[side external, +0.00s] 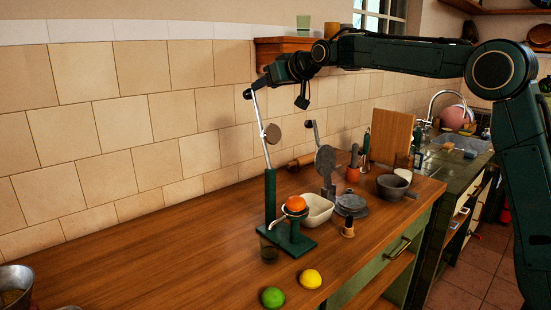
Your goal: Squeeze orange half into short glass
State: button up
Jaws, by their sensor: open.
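A dark green lever juicer (270,197) stands on the wooden counter, its pale lever raised and its round press plate (273,133) up. The orange half (296,203) sits on the juicer's cup, below the plate and apart from it. My gripper (268,84) is open at the top end of the raised lever. Whether its fingers touch the lever is too small to tell.
A white bowl (318,211) stands behind the juicer. A grey waffle-iron-like device (326,168), a wooden stamp (348,228) and a dark bowl (392,187) are to the right. A lime (272,297) and a lemon (311,279) lie in front. The counter's left is largely clear.

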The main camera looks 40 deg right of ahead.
aim_at(254, 102)
jog(key=shift+x, duration=3.6)
jog(key=c, duration=0.7)
jog(key=shift+s, duration=0.1)
jog(key=shift+s, duration=0.1)
